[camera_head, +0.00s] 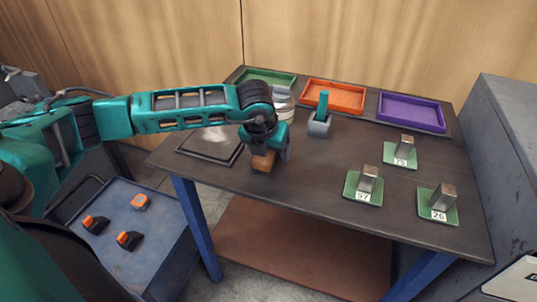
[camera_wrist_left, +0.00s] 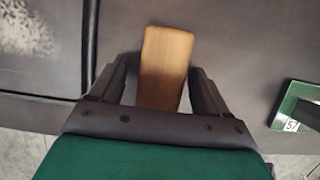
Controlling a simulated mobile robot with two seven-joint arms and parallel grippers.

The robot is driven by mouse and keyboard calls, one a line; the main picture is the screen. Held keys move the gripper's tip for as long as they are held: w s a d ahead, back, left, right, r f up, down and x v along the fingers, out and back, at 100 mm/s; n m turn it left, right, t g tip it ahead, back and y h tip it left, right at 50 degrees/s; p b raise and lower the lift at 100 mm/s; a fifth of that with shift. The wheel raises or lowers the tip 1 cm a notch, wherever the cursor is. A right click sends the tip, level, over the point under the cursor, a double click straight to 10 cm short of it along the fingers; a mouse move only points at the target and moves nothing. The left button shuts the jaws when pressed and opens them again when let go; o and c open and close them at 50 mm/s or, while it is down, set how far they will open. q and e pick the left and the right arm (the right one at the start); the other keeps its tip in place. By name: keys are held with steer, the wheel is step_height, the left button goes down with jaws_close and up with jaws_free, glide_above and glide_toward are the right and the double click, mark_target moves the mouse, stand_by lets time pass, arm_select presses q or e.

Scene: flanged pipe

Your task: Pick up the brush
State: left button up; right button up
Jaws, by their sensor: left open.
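The brush (camera_head: 263,162) shows as a light-brown wooden block on the dark table near its front left part. In the left wrist view the wooden block (camera_wrist_left: 166,65) lies lengthwise between my fingers, with gaps on both sides. Any bristles are hidden. My left gripper (camera_head: 270,153) is open, pointing down over the brush, with one finger on each side of it. The gripper partly covers the brush in the head view. My right gripper is out of view.
A dark framed pad (camera_head: 211,144) lies left of the brush. A grey holder with a teal handle (camera_head: 319,121) stands behind it. Green, orange (camera_head: 334,96) and purple (camera_head: 411,111) trays line the back. Metal blocks on numbered green plates (camera_head: 362,189) stand right. A blue cart (camera_head: 140,245) is at left.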

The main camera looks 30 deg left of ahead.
arm_select(q)
steer(key=shift+c, duration=0.2)
steer(key=c, duration=1.1)
steer(key=shift+o, duration=0.2)
steer(key=shift+r, duration=0.1)
steer(key=shift+r+p, duration=0.4)
steer(key=shift+p, duration=0.25)
step_height(320, 180, up, 20)
steer(key=shift+f, duration=0.2)
